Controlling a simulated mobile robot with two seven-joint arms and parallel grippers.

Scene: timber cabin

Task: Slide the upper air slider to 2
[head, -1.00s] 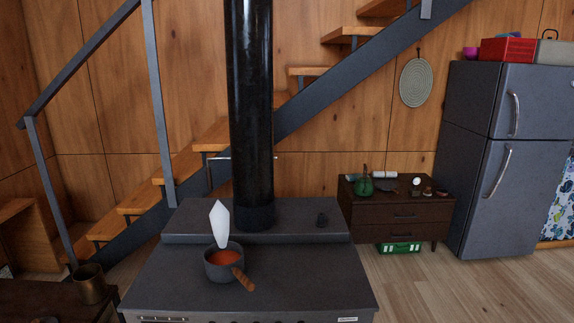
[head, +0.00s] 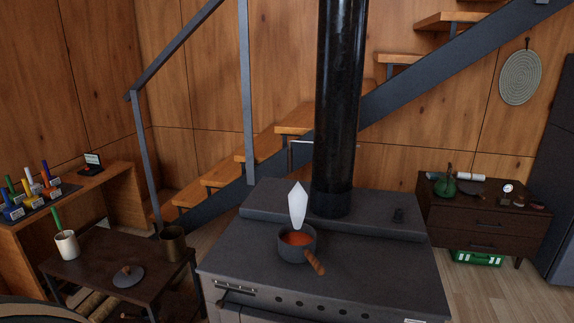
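The dark stove (head: 330,258) stands in the middle of the head view, seen from above and in front. A narrow slotted strip with pale marks (head: 235,287) sits at the upper left of its front face. A dark handle-like bar (head: 221,301) shows just below the strip. The strip and bar are too small to read any numbers or the slider's position. The lower front of the stove is cut off by the picture's bottom edge. Neither of my grippers is in view.
A pot (head: 297,246) with orange-red contents and a wooden handle stands on the stove, before the black flue pipe (head: 338,110). A low dark table (head: 85,262) with a white cup (head: 67,245), a lid (head: 128,276) and a brassy mug (head: 172,243) stands close to its left.

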